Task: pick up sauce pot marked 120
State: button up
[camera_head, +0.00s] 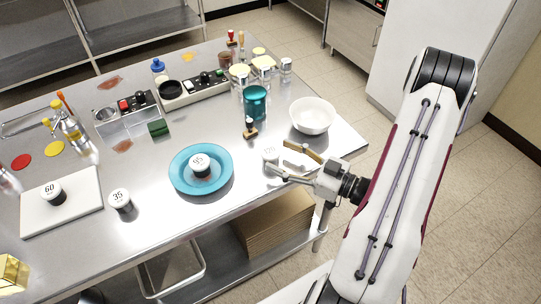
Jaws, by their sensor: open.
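A small pot with a white lid (270,153) stands on the steel table to the right of the blue plate. Its lid marking is faint and looks like 120. My gripper (276,157) is open, reaching in from the right. Its fingertips are close to this pot, one on the far side and one on the near side. I cannot tell whether they touch it. Other pots have clearer lids: one marked 95 (201,167) on the plate, one marked 35 (120,201) on the table, and one marked 60 (53,194) on a white board.
The blue plate (179,184) is just left of my gripper. A white bowl (312,116), a teal cup (255,103) and a dark stamp-like item (249,128) stand behind. The table's (240,216) front strip is clear.

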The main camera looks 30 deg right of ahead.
jog(key=shift+x, duration=1.4)
jog(key=c, duration=1.2)
